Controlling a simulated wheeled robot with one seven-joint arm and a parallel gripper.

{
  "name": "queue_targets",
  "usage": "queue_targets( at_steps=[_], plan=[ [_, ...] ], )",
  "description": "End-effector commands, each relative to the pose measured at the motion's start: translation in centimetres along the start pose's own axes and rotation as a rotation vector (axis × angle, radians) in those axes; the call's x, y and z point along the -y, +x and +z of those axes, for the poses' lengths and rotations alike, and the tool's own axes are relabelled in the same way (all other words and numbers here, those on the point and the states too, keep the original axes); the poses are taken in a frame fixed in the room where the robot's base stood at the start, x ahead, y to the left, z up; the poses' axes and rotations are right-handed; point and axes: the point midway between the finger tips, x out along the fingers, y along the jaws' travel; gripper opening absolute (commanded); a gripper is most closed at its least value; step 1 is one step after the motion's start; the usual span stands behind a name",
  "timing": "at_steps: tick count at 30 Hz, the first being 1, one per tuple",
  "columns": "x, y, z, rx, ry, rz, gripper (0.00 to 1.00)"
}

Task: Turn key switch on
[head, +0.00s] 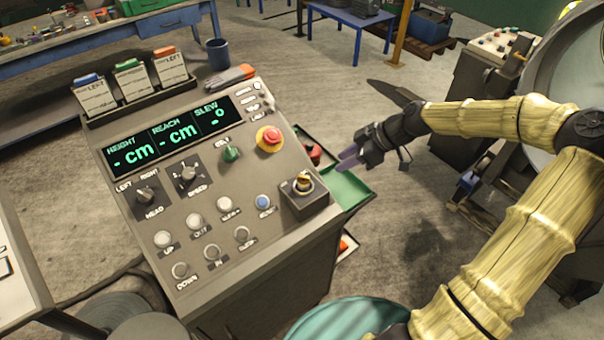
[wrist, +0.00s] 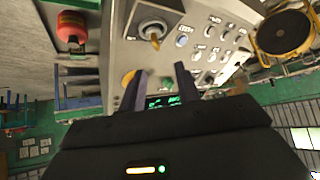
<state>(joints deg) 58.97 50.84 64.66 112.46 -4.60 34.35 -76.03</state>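The key switch (head: 303,184) is a brass-coloured key in a round collar on a raised dark box at the console's lower right corner. In the wrist view the key (wrist: 155,40) sticks out of its box above the fingers, near the top of the picture. My gripper (head: 347,158) hangs in the air to the right of the console, up and right of the key in the head view. In the wrist view its two fingers (wrist: 162,82) stand apart with nothing held between them. The key is apart from the fingers. I cannot tell the key's exact turn position.
The console (head: 180,240) carries a red stop button (head: 269,138), a green knob (head: 231,153), a blue button (head: 263,202) and several white buttons. Its display (head: 175,135) shows dashes. Floor at right is partly clear.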

Motion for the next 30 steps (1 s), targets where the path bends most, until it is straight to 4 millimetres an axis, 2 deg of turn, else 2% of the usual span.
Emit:
queue_targets(
  at_steps=[1,4,16,20,30],
  plan=[
    [-0.6,-0.8,-0.2,-0.03,-0.021,0.011,0.33],
    [-1.0,-1.3,-0.5,-0.053,-0.051,0.02,0.33],
    [-1.0,-1.0,-0.4,-0.051,-0.049,0.023,0.33],
    [-1.0,0.3,-0.6,-0.051,-0.05,0.019,0.33],
    [-1.0,6.2,-1.0,-0.051,-0.051,0.016,0.33]
  ],
)
